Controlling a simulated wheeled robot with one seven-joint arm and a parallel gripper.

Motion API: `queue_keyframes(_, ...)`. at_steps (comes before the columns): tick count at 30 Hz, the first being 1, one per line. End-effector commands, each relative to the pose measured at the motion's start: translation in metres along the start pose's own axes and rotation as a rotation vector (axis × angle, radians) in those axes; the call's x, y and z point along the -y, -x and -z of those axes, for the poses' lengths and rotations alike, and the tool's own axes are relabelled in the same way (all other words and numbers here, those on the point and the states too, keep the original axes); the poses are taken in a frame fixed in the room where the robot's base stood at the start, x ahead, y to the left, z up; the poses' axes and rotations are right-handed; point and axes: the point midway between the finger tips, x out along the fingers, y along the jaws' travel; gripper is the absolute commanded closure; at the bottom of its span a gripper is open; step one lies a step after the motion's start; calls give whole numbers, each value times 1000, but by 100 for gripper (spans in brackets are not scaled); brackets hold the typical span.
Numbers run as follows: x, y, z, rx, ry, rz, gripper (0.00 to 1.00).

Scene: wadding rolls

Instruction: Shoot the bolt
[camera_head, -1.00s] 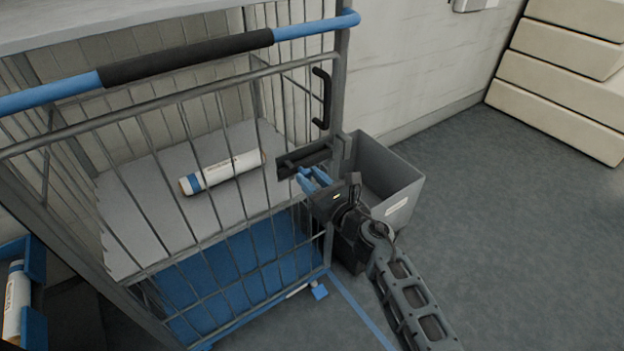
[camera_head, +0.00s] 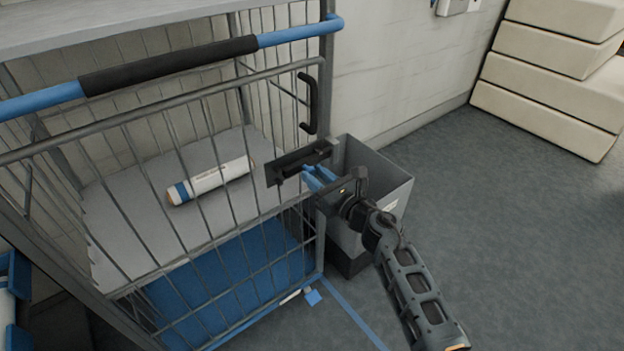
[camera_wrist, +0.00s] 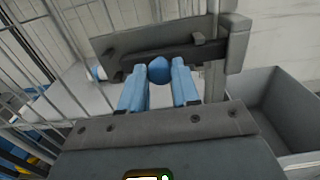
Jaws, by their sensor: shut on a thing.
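The bolt (camera_head: 300,160) is a dark bar on a dark plate at the right edge of the cage door. In the wrist view the plate (camera_wrist: 130,42) spans the upper middle, and a grey bracket (camera_wrist: 238,45) stands at its right end on the post. The bar reaches toward this bracket; I cannot tell how deep its end sits. My gripper (camera_head: 308,174) is at the plate's lower side. Its blue fingers (camera_wrist: 159,88) are shut on the bolt's round blue knob (camera_wrist: 159,69), right of the plate's middle in the head view.
The wire roll cage (camera_head: 150,150) has a blue and black handle bar (camera_head: 170,63). A white roll (camera_head: 211,181) lies on its grey shelf (camera_head: 130,235). A grey bin (camera_head: 385,175) stands close behind my gripper. Open floor (camera_head: 500,230) lies to the right.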

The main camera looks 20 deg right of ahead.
Motion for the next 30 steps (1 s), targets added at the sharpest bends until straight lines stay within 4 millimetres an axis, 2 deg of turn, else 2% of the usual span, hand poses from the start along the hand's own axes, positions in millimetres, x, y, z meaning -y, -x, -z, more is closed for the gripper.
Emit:
queue_keyframes(2,6,1,-1,1,0,13,100)
queue_keyframes(3,6,1,-1,2,0,14,68)
queue_keyframes(11,5,1,-1,1,0,11,44)
queue_keyframes(20,3,4,0,0,0,9,44)
queue_keyframes(23,4,15,0,0,1,9,44)
queue_keyframes(30,4,54,0,0,0,11,44)
